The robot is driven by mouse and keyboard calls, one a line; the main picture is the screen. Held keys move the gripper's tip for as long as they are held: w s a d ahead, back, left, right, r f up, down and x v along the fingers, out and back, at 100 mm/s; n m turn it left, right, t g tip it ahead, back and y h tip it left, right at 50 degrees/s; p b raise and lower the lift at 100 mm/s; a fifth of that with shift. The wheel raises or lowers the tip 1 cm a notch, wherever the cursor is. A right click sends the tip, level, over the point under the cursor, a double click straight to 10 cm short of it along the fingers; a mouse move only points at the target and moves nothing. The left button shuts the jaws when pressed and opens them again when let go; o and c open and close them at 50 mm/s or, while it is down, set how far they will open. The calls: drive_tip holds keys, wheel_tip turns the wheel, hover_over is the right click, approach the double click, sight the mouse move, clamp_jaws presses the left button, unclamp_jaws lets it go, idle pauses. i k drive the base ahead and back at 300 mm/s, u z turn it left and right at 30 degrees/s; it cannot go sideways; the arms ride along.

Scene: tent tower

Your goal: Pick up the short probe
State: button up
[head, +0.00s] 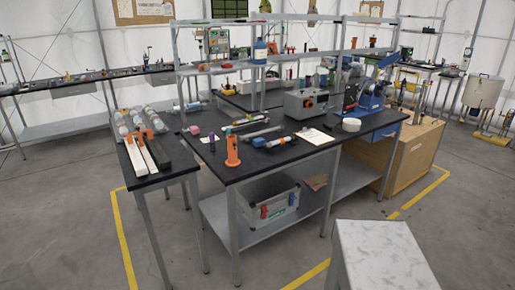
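I cannot tell for sure which item is the short probe; the small tools are tiny at this distance. On the front left of the black-topped bench (290,160) stands an upright orange tool (232,152). A small dark purple upright piece (212,143) stands just left of it. Behind and right of the orange tool lies a grey rod-like tool (262,132). A blue and grey tool (278,140) lies near the bench's front edge. My gripper is not in view.
A narrow side table (175,178) at left holds a white bar (135,156) and dark bars. A grey instrument box (306,103), a blue machine (370,98) and a white ring (351,125) stand on the bench. A marbled pale block (385,255) fills the lower right. Grey floor is clear in front.

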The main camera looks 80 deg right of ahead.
sight(279, 142)
drive_tip(key=z, duration=0.6)
drive_tip(key=k, duration=0.15)
drive_tip(key=u, duration=1.65)
drive_tip(key=k, duration=2.65)
drive_tip(key=z, duration=0.15)
